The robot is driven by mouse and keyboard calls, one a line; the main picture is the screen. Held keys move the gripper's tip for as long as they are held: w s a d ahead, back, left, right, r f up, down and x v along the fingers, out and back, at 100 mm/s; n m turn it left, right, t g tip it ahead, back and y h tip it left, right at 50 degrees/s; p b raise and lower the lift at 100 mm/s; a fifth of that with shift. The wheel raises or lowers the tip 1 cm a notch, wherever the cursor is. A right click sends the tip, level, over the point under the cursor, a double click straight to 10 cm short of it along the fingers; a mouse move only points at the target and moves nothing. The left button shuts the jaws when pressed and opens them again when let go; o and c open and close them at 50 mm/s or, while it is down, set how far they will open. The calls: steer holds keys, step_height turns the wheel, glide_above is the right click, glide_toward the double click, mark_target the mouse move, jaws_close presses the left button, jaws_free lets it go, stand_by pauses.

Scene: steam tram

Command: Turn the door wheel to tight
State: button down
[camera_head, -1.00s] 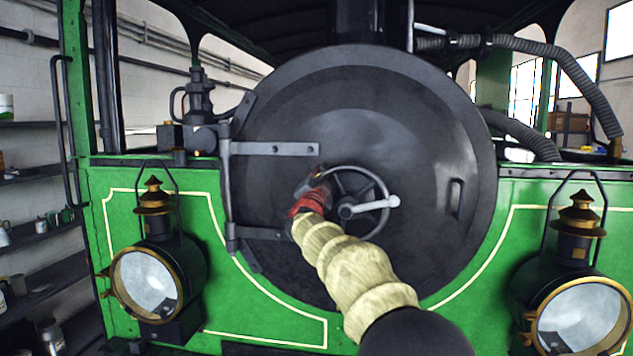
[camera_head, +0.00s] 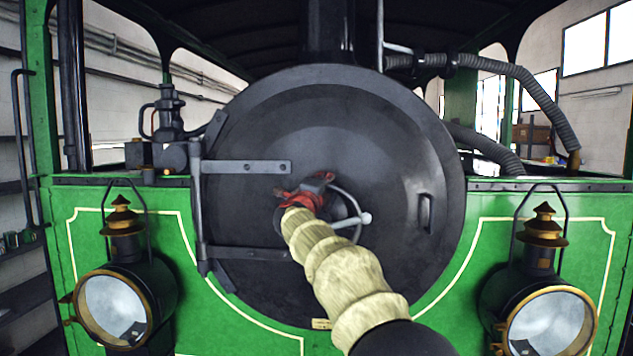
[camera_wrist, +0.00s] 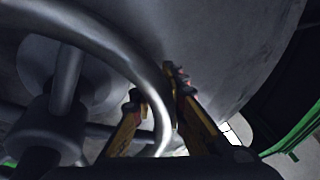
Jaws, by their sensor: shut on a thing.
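The door wheel (camera_head: 359,207) is a dark metal ring with spokes at the middle of the round black smokebox door (camera_head: 400,150). A pale handle with a rounded end (camera_head: 364,218) sticks out right from its hub. My gripper (camera_head: 318,183) is at the upper left of the wheel and hides much of that side. In the wrist view my gripper (camera_wrist: 155,98) has its two fingers on either side of the wheel's rim (camera_wrist: 120,45), shut on it. The hub (camera_wrist: 45,130) and spokes show at the left there.
Two brass-trimmed lamps stand in front, one at left (camera_head: 115,305) and one at right (camera_head: 548,320). Two hinge straps (camera_head: 245,167) cross the door's left side. A small grab handle (camera_head: 425,213) sits on its right. A ribbed hose (camera_head: 530,90) hangs at upper right.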

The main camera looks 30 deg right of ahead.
steer(key=shift+s+d+f+m+g, duration=0.15)
steer(key=shift+s+d+m+g, duration=0.1)
steer(key=shift+d+m, duration=0.25)
steer(key=shift+s+d+f+m+g, duration=0.1)
steer(key=shift+s+d+m+g, duration=0.15)
steer(key=shift+m, duration=0.35)
steer(key=shift+w+f, duration=0.1)
steer(key=c, duration=2.1)
jaws_free()
steer(key=shift+s+a, duration=0.15)
steer(key=shift+s, duration=0.1)
steer(key=o, duration=0.3)
steer(key=shift+w, duration=0.1)
steer(key=shift+o, duration=0.2)
steer(key=v, duration=1.2)
